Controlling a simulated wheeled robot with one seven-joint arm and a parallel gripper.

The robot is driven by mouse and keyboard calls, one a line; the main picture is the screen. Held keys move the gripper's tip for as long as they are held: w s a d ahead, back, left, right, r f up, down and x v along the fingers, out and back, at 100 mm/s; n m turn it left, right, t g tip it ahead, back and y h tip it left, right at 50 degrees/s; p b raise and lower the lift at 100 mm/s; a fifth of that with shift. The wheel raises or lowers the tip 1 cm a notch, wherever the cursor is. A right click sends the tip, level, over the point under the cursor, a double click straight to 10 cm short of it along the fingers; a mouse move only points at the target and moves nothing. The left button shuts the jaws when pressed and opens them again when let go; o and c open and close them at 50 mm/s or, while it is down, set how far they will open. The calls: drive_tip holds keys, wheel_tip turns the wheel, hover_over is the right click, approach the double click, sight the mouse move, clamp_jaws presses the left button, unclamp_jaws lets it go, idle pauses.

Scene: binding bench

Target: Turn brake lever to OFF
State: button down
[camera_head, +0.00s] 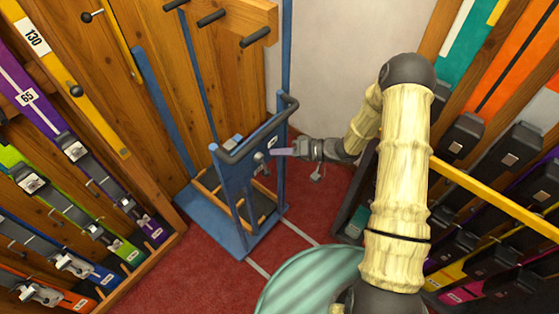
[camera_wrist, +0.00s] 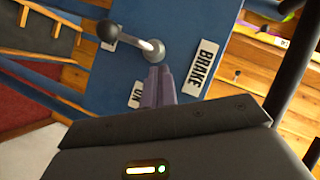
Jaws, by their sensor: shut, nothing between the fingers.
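The brake lever (camera_wrist: 130,40) is a short metal arm with a dark ball knob (camera_wrist: 107,32) at one end and a round pivot (camera_wrist: 154,48) at the other. It sits on a blue panel (camera_head: 236,167) of an upright frame; in the head view it shows small (camera_head: 259,158). A BRAKE label (camera_wrist: 202,68) and an ON label (camera_wrist: 136,95) are on the panel. The knob points away from ON, over a label whose text is hidden. My gripper (camera_head: 274,152) is shut and empty; in the wrist view its fingertips (camera_wrist: 159,72) overlap the area just below the pivot. Contact cannot be told.
Ski racks stand left (camera_head: 75,150) and right (camera_head: 480,150). A pale green round surface (camera_head: 305,280) is at the front. Red carpet (camera_head: 200,268) lies open around the frame's base.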

drive_tip(key=shift+r, duration=0.6)
drive_tip(key=w+d+r+m+t+h+p, duration=0.25)
drive_tip(key=d+r+t+h+p, duration=0.2)
drive_tip(key=d+r+h, duration=0.75)
drive_tip(key=s+d+r+g, duration=0.1)
drive_tip(key=s+d+r, duration=0.1)
drive_tip(key=s, duration=0.4)
drive_tip(key=s+d+r+m+g+h+p, duration=0.1)
drive_tip(key=s+d+r, duration=0.1)
drive_tip(key=s+r, duration=0.2)
drive_tip(key=s+d+r+g+h, duration=0.1)
drive_tip(key=s+d+r, duration=0.1)
drive_tip(key=s, duration=0.6)
drive_tip(key=shift+s+d+r+m+g+p, duration=0.15)
drive_tip(key=shift+s+r+m+g+p, duration=0.2)
drive_tip(key=shift+r, duration=0.45)
